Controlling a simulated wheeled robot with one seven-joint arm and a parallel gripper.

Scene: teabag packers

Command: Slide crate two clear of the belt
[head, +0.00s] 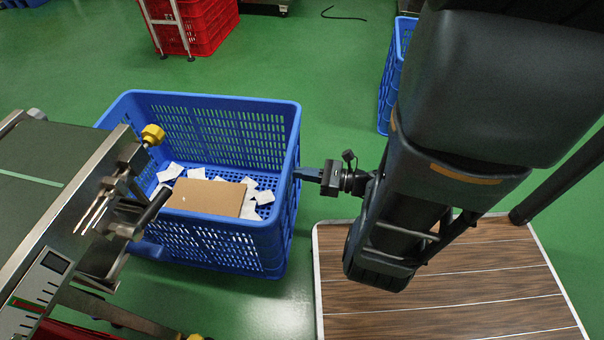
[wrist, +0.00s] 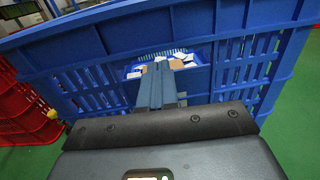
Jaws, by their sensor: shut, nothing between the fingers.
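A blue slatted crate (head: 219,106) stands on the green floor at the end of the belt (head: 38,160). It holds several white teabags (head: 254,195) and a brown cardboard piece (head: 208,198). No number shows on the crate. My gripper (head: 300,173) is shut and empty at the crate's right wall, close to its handle opening. In the wrist view the closed fingers (wrist: 157,72) point at the crate's blue wall (wrist: 90,40), in front of the opening. I cannot tell whether the fingertips touch the wall or reach into the opening.
A wood-topped surface (head: 450,300) lies below my arm at the lower right. Another blue crate (head: 392,80) stands behind my arm, and red crates (head: 203,25) stand at the back. Green floor is open behind the crate.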

